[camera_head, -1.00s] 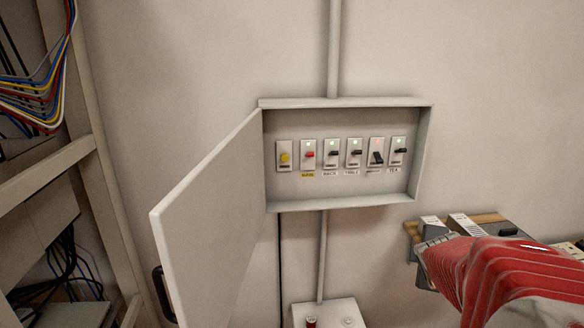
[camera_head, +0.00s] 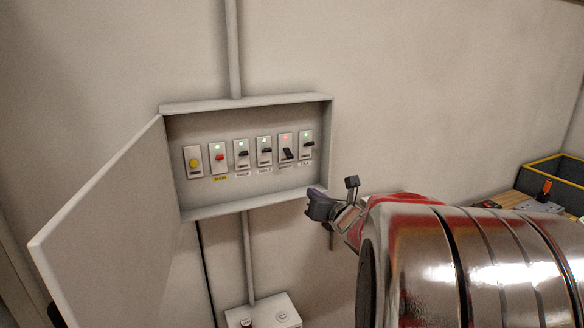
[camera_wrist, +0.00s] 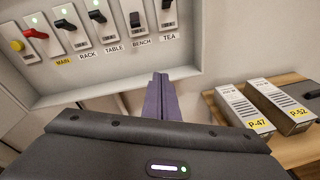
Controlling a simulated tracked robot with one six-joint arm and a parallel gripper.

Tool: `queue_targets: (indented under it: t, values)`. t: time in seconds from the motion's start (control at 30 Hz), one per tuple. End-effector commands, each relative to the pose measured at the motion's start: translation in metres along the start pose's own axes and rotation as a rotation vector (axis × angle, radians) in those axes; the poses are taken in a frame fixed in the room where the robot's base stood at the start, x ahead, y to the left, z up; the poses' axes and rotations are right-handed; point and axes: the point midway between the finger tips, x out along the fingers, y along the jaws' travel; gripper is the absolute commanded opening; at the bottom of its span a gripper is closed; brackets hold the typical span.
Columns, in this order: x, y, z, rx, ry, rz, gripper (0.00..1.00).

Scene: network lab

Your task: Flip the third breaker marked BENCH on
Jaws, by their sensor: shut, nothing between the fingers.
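The breaker marked BENCH (camera_wrist: 138,20) is in the open wall panel, with its lever pointing down and to the side of its neighbours' line. In the head view this breaker (camera_head: 287,149) shows a red light and its lever is tilted, while RACK (camera_head: 241,154), TABLE (camera_head: 264,151) and TEA (camera_head: 307,145) show green lights. My gripper (camera_head: 316,206) is shut and empty, just below and right of the panel's lower edge. In the wrist view its purple fingers (camera_wrist: 160,98) are together below the BENCH and TEA labels, apart from the breakers.
The panel door (camera_head: 115,220) stands open to the left. A red MAIN switch (camera_head: 219,157) and a yellow button (camera_head: 193,162) are at the row's left. The panel's lower rim (camera_wrist: 110,82) lies between my fingers and the breakers. Boxes P-47 (camera_wrist: 243,110) and P-52 (camera_wrist: 281,104) stand on a wooden shelf to the right.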

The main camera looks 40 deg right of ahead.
Motion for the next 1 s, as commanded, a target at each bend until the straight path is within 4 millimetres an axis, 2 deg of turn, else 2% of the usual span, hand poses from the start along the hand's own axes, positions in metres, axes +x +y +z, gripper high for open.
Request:
queue_targets:
  t: [0.13,0.33,0.77,1.0]
  values:
    - [-0.001,0.019,0.008,-0.174,-0.036,0.071,0.0]
    - [-0.002,0.028,0.013,-0.31,-0.068,0.103,0.0]
    - [-0.001,0.028,0.013,-0.334,-0.068,0.1,0.0]
    - [0.01,0.029,0.014,-0.332,-0.067,0.1,0.0]
